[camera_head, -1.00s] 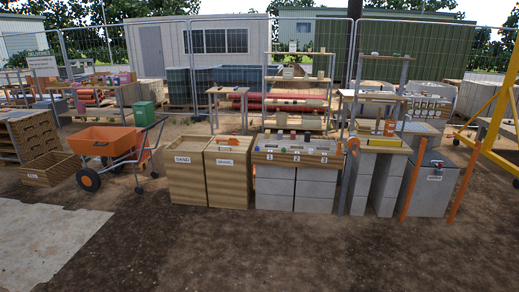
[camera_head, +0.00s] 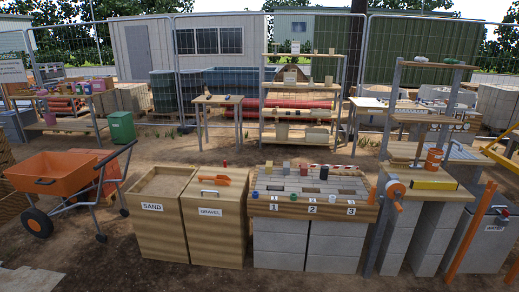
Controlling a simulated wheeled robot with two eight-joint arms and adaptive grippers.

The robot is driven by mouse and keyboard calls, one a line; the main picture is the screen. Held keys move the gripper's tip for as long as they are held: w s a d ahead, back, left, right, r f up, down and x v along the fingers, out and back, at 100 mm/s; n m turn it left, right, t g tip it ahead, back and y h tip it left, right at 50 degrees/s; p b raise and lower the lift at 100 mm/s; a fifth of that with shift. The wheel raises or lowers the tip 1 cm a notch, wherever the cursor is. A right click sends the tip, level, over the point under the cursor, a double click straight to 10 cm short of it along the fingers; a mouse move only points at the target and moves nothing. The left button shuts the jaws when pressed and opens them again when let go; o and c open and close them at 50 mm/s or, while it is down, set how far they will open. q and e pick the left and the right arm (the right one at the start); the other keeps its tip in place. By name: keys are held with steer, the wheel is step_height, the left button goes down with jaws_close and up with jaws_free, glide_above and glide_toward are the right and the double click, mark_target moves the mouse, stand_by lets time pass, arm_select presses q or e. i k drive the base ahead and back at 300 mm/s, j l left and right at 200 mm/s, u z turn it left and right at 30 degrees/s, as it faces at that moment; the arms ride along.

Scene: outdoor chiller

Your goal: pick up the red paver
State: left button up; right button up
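Several small blocks stand along the back of the numbered wooden bench (camera_head: 300,208) in the middle of the camera_head view. One of them, a small reddish block (camera_head: 304,170), may be the red paver, but it is too small to be sure. A grey block (camera_head: 286,168) stands to its left and a dark block (camera_head: 324,173) to its right. Neither of my grippers is in view.
Wooden sand (camera_head: 155,208) and gravel (camera_head: 213,225) boxes stand left of the bench. An orange wheelbarrow (camera_head: 55,175) is further left. A crank post (camera_head: 380,225) and a block-supported bench (camera_head: 430,190) stand to the right. Bare ground lies in front.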

mark_target(304, 169)
steer(key=i+z, duration=0.2)
steer(key=i, duration=0.2)
steer(key=i+j+z, duration=0.2)
steer(key=i, duration=0.25)
steer(key=i+j+z, duration=0.15)
steer(key=i, duration=0.25)
steer(key=i+j+z, duration=0.2)
steer(key=i, duration=0.2)
